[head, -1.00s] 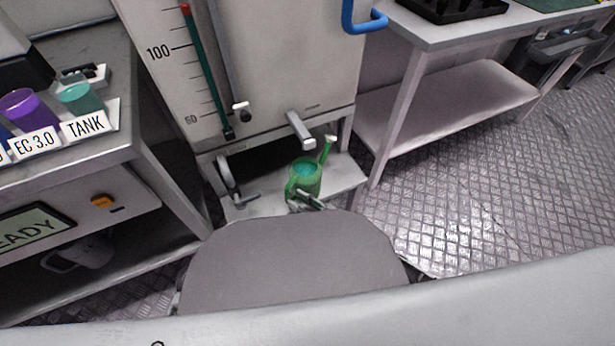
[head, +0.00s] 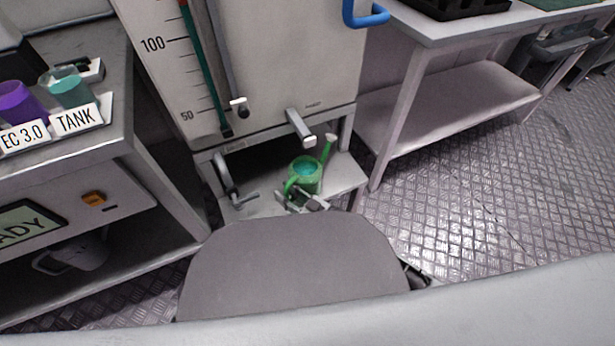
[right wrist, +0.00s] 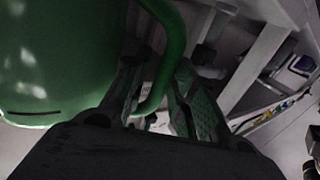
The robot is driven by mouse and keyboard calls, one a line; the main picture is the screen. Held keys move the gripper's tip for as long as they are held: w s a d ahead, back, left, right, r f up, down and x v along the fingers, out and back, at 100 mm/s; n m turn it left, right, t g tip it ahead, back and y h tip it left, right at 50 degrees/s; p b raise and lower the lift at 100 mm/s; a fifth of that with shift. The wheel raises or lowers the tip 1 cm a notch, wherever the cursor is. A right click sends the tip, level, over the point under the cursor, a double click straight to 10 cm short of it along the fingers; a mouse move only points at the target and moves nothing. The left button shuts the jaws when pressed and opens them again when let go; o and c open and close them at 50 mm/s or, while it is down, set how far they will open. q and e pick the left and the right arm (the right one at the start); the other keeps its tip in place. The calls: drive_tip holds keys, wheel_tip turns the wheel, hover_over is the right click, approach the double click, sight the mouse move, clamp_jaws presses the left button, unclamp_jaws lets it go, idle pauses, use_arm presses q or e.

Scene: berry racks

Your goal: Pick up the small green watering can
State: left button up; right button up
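The small green watering can (head: 306,181) stands upright on the low shelf under the tank, its spout pointing up to the right and its handle on the near left side. In the right wrist view the green can body (right wrist: 55,60) fills the left, and its curved handle runs down between my fingers. My right gripper (head: 302,199) is at the handle, low on the near side of the can. In the right wrist view the gripper (right wrist: 155,90) is open, with a gap visible beside the handle. My left gripper is not in view.
The tank (head: 265,70) stands behind, with a spigot (head: 300,126) above the can. A bench (head: 75,165) with cups is at the left; a grey can (head: 85,250) sits on its lower shelf. A table (head: 450,105) stands at the right. The metal floor there is clear.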

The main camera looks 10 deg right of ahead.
clamp_jaws()
idle(0.4)
